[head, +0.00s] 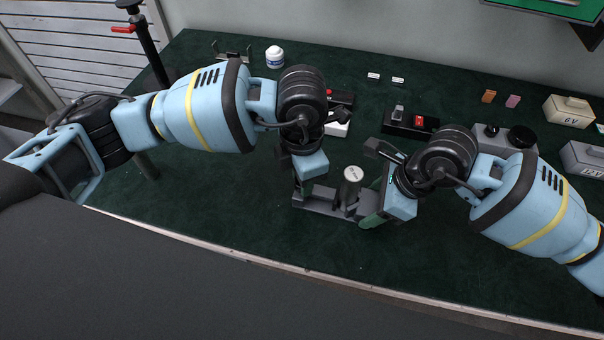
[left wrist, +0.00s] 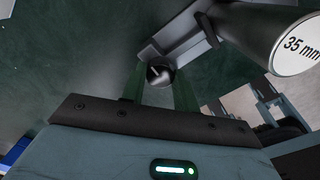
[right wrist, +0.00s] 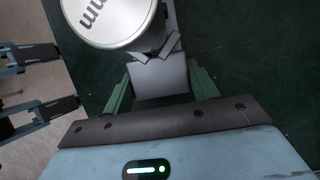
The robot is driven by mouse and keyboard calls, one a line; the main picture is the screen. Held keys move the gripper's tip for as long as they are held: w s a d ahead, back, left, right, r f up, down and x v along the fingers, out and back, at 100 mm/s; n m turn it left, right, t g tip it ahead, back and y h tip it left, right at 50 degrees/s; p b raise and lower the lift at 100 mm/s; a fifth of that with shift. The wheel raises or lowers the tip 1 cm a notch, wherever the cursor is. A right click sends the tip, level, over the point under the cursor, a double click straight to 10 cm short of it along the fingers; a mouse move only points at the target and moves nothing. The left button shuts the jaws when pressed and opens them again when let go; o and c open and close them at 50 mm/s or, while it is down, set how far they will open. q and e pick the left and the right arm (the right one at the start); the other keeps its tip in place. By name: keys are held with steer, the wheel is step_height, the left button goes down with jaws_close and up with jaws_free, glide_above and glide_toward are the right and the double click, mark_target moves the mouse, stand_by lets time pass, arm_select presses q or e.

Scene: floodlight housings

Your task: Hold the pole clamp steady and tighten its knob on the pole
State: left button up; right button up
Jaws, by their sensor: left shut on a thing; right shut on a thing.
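The short round pole (head: 352,174) stands upright on the table between my grippers; its pale top reads 35 mm in the left wrist view (left wrist: 298,46). The grey pole clamp (head: 322,206) lies against the pole; its notched jaw and block show in the right wrist view (right wrist: 160,78). My right gripper (right wrist: 160,92) is shut on this block. The small dark knob (left wrist: 160,72) with a pale mark is at the other end of the clamp. My left gripper (left wrist: 159,88) is shut on the knob; the hand hides it in the head view.
Behind the arms stand a white jar (head: 275,57), a dark box with a red switch (head: 411,122), and a grey unit with a black knob (head: 504,138). Boxes marked 6V (head: 570,112) and 12V (head: 585,160) are at right. The green table (head: 250,215) is clear in front.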

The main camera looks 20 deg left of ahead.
stand_by(0.4)
arm_select(q)
steer(key=o, duration=1)
step_height(320, 180, up, 12)
steer(key=shift+r, duration=0.1)
